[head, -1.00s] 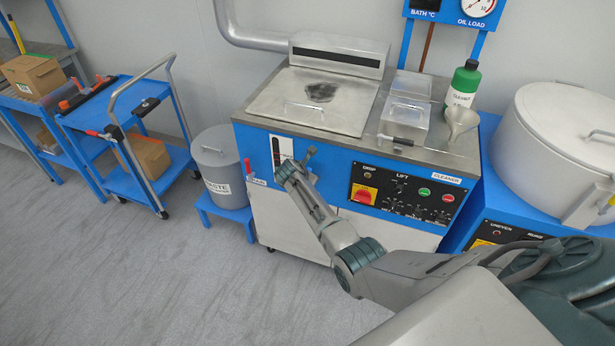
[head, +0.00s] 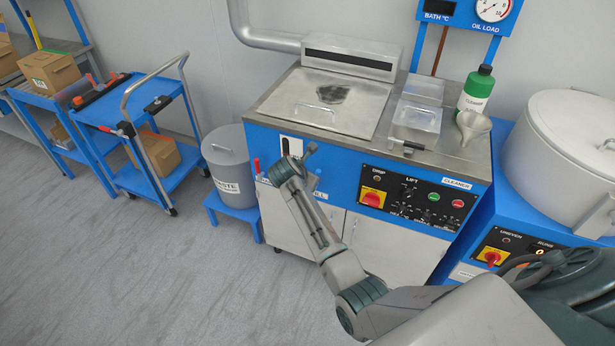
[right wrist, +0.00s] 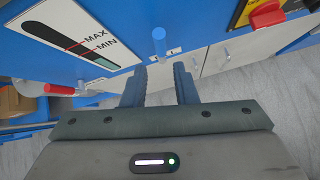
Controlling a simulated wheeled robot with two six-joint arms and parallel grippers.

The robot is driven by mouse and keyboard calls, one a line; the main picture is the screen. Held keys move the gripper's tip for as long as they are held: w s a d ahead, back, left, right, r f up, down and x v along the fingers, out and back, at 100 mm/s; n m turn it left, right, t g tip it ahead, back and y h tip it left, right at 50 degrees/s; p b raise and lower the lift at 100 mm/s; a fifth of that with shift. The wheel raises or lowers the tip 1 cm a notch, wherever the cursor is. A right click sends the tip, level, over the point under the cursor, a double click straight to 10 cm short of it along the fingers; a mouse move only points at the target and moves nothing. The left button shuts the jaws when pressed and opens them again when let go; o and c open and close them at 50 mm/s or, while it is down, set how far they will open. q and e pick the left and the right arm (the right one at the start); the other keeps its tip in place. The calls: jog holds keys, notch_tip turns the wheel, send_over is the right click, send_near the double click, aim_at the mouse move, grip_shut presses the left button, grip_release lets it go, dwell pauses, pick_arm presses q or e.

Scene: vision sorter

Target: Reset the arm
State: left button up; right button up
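My right arm comes in from the lower right in the head view. Its gripper (head: 305,158) is in front of the blue front panel of the cleaner machine (head: 344,165), close to the level gauge (head: 291,146). In the right wrist view the two fingers of the right gripper (right wrist: 159,82) stand apart with nothing between them. A blue peg (right wrist: 159,45) on the panel shows just beyond the gap, apart from the fingers. The gauge, marked MAX and MIN (right wrist: 72,34), is at the upper left there. My left gripper is not in view.
A grey waste bin (head: 228,165) on a blue stand is left of the machine. A blue cart (head: 150,140) stands further left. A round drum (head: 560,140) is at right. The left floor is clear.

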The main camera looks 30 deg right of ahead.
dwell(0.5)
jog(key=s+a+f+m+g+y, duration=0.1)
jog(key=s+f+m, duration=0.2)
jog(key=s+f, duration=0.65)
jog(key=s+a+f+m+y, duration=0.1)
jog(key=s+f+m+y, duration=0.15)
jog(key=s+f, duration=0.65)
jog(key=s+a+f+m+g+y, duration=0.1)
jog(key=s+f+m, duration=0.35)
jog(key=f, duration=0.95)
jog(key=s+f+m, duration=0.4)
jog(key=s+f, duration=0.1)
jog(key=s, duration=0.8)
jog(key=s+f+m+g+y, duration=0.1)
jog(key=s+f+m, duration=0.3)
jog(key=s, duration=0.8)
jog(key=s+f+m+g, duration=0.1)
jog(key=s+f+m, duration=0.4)
jog(key=s, duration=0.8)
jog(key=shift+s+d+f+y, duration=0.3)
jog(key=shift+d+f+y, duration=0.05)
jog(key=shift+d+f, duration=0.1)
jog(key=shift+w, duration=0.15)
